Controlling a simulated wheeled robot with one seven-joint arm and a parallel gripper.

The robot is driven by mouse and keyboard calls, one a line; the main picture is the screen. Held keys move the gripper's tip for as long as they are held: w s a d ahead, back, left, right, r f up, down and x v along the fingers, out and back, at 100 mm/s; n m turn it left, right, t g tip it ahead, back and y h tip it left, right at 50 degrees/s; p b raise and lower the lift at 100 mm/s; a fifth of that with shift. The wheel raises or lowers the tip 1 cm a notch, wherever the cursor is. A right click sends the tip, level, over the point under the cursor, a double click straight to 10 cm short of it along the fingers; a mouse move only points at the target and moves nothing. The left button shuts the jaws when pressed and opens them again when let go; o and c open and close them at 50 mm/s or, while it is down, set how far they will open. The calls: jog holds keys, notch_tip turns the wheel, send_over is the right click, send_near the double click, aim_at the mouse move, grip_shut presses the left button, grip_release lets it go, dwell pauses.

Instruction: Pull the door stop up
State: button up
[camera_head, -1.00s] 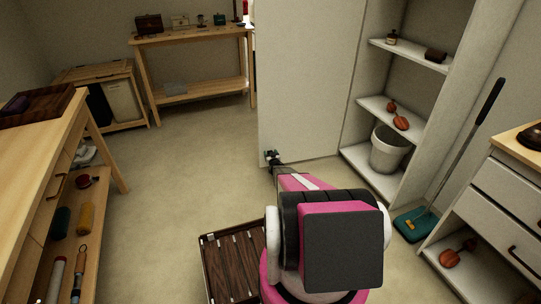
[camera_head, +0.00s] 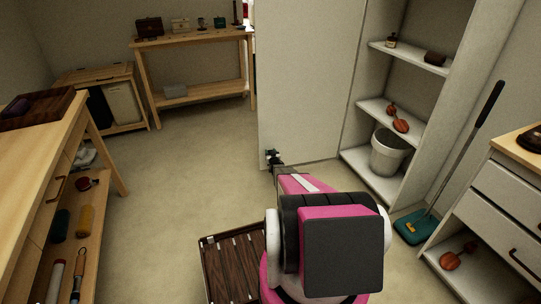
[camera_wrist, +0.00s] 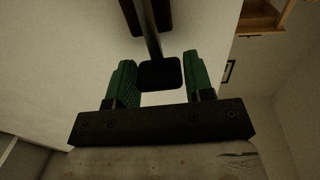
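The black door stop (camera_head: 268,154) is mounted low on the white door (camera_head: 305,80), near its left edge. In the wrist view the door stop shows as a dark rod (camera_wrist: 149,32) ending in a block-like pad (camera_wrist: 160,74). My gripper (camera_wrist: 161,80) has green fingers, one on each side of the pad. The fingers look open, with the pad in the gap between them. I cannot tell whether either finger touches it. In the head view my arm hides most of the gripper, whose tip is at the door stop.
Shelves with a white bucket (camera_head: 389,152) stand right of the door. A teal dustpan (camera_head: 416,227) is on the floor. A wooden workbench (camera_head: 40,130) is at left. Floor left of the door is clear.

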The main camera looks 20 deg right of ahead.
jog(key=shift+o, duration=1.2)
jog(key=shift+s, duration=0.1)
jog(key=s+a, duration=0.1)
jog(key=s, duration=0.9)
jog(key=shift+s, duration=0.3)
jog(key=shift+r, duration=0.1)
